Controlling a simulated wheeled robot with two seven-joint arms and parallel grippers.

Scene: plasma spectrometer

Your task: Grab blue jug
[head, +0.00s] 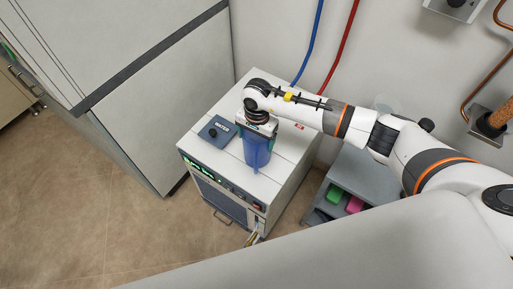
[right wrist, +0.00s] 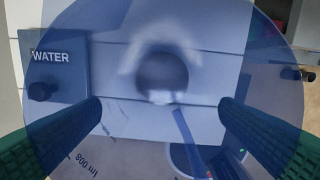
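The blue jug (head: 257,151) is see-through and stands on top of the white cabinet, near its front edge. My right gripper (head: 257,124) points down at the jug's top and overlaps it in the head view. In the right wrist view the jug (right wrist: 130,140) fills most of the picture, with an "800 ml" mark on it. The two green fingers of the right gripper (right wrist: 160,112) are wide apart and partly seen through the blue wall. I cannot tell whether they touch the jug. My left gripper is not in view.
A dark "WATER" box (head: 217,131) sits on the white cabinet (head: 287,150), left of the jug. A blue hose (head: 312,42) and a red hose (head: 344,45) run up the wall behind. A grey shelf (head: 355,172) with green and pink things stands at the right.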

